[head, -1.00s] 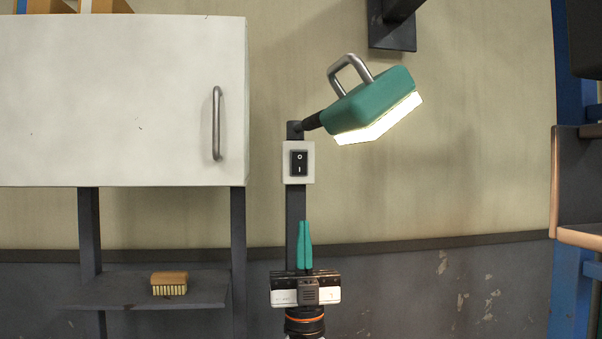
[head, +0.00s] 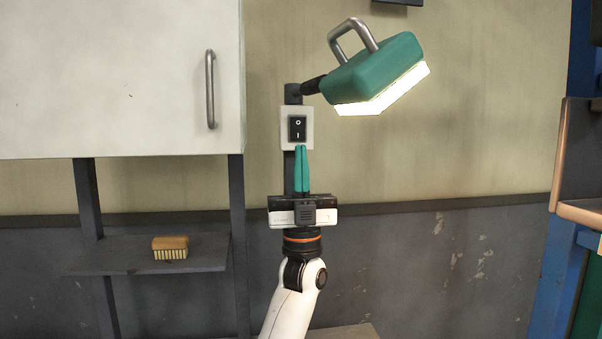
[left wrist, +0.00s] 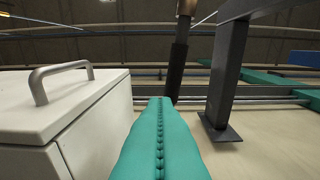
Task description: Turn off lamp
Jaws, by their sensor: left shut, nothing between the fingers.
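The lamp (head: 375,72) has a green head with a metal handle on top, and its light panel glows white. It hangs from a dark post. The lamp's rocker switch (head: 297,128), black on a white plate and marked O above and I below, is on the post under the lamp arm. My left gripper (head: 302,149) points up with its green fingers closed together and empty. The closed fingers (left wrist: 160,140) also show in the left wrist view. My right gripper is not in view.
A white cabinet (head: 110,80) with a metal handle is at the left; it also shows in the left wrist view (left wrist: 90,110). A brush (head: 170,247) lies on a dark shelf (head: 205,256) below it.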

